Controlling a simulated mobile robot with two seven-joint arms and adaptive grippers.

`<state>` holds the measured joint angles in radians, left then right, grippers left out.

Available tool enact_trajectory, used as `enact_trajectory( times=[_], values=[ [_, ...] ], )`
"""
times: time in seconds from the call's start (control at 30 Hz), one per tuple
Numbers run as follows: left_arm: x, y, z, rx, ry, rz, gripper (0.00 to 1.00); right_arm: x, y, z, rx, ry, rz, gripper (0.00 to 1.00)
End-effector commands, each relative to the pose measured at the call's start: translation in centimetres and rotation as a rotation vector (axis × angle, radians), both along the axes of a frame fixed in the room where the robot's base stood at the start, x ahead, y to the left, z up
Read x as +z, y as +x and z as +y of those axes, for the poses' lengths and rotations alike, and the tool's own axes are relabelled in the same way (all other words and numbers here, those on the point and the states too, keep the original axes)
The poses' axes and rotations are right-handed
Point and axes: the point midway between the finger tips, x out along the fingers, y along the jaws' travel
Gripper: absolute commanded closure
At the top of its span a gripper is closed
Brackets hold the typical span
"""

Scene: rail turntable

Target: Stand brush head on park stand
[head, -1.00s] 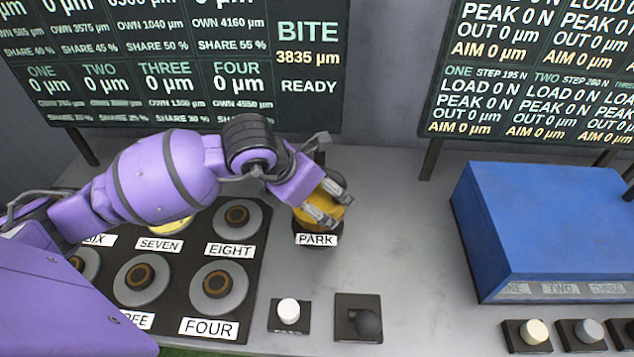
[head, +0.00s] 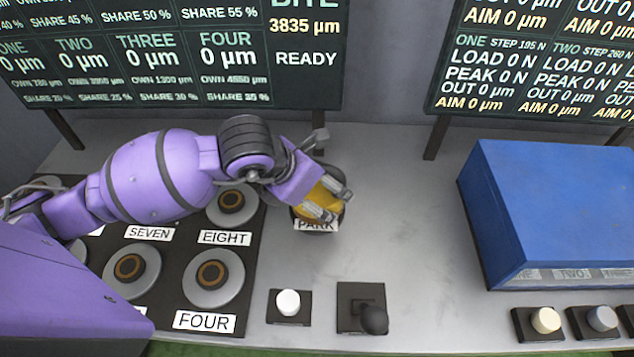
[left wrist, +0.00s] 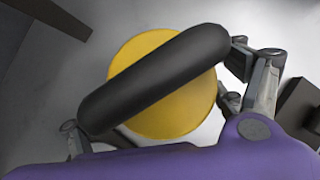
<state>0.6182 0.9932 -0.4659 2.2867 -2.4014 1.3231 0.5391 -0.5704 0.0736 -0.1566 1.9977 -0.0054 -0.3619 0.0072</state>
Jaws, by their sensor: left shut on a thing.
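The brush head (head: 324,194) is a yellow round body. In the left wrist view the yellow disc (left wrist: 163,112) has a thick black bar across its top. My left gripper (head: 333,204) is shut on it, with one finger near each end of the bar. The brush head is at the park stand (head: 316,226), a dark round base with a white PARK label. The gripper and brush head cover most of the stand. I cannot tell whether the brush head rests on it or hangs just above. My right gripper is not in view.
A black plate with several grey round stations (head: 214,277) lies left of the stand. A white button (head: 288,302) and a black lever (head: 373,319) are in front. A blue box (head: 550,210) stands right. Bare grey table (head: 410,220) lies between.

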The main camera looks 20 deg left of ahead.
Motion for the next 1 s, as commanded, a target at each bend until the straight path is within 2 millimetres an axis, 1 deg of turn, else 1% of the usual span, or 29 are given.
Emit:
enact_trajectory(
  times=[0.1,0.13,0.2,0.57,0.7,0.83,1.0],
  values=[
    [-0.2,0.1,0.0,0.0,-0.001,-0.005,0.76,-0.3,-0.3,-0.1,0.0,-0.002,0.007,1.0],
    [-0.3,0.0,0.0,0.001,0.001,0.0,0.09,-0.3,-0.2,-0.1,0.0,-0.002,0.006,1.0],
    [-0.2,0.0,0.0,0.001,0.001,0.0,0.0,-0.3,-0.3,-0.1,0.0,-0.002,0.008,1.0],
    [-0.2,0.1,0.0,0.001,0.0,-0.001,0.0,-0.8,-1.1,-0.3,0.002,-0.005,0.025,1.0],
    [0.7,-0.2,0.2,0.0,0.001,-0.003,0.0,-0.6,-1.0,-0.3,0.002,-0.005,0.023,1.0],
    [2.5,-1.2,0.8,-0.001,0.002,-0.005,0.0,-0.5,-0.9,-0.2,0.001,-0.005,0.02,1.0],
    [5.7,-3.1,1.8,-0.001,0.005,-0.005,0.0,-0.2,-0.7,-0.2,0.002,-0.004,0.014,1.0]
  ],
)
